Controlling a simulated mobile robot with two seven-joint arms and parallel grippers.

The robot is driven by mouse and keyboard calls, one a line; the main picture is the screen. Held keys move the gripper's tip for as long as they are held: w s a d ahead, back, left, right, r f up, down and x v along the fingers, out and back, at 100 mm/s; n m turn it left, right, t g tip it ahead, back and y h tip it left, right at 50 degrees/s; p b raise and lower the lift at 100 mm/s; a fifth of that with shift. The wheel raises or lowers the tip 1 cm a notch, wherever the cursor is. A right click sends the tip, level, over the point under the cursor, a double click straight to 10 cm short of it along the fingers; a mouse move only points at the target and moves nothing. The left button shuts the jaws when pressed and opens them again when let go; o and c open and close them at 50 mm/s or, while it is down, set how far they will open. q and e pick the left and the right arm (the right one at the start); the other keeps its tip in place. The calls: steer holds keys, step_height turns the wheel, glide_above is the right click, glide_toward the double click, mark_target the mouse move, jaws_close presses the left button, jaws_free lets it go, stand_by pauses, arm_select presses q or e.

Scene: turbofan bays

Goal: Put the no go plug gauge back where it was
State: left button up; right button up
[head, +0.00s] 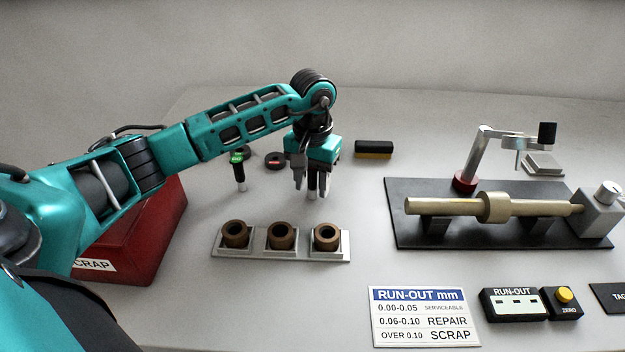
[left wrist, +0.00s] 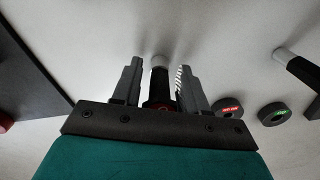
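The no go plug gauge (head: 312,183) has a dark handle and a pale grey lower end. It is upright, tip down, at the table in the head view. My left gripper (head: 311,186) is above it, fingers pointing down on either side of the handle. In the left wrist view the gauge (left wrist: 160,84) lies between the fingers, with narrow gaps beside it and a reddish top near the palm. The left gripper (left wrist: 160,80) looks open around it. The upper handle is hidden in the head view. My right gripper is not in view.
A green-topped plug gauge (head: 239,172) stands to the left, with a red-labelled ring (head: 275,160) behind. A tray (head: 222,251) with three brown bushings is in front. A red scrap bin (head: 150,225) is left; a black run-out fixture plate (head: 430,238) is right.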

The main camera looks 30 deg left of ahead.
arm_select(q)
steer(key=shift+o, duration=1.1)
step_height(320, 180, up, 12)
steer(key=shift+r, duration=0.2)
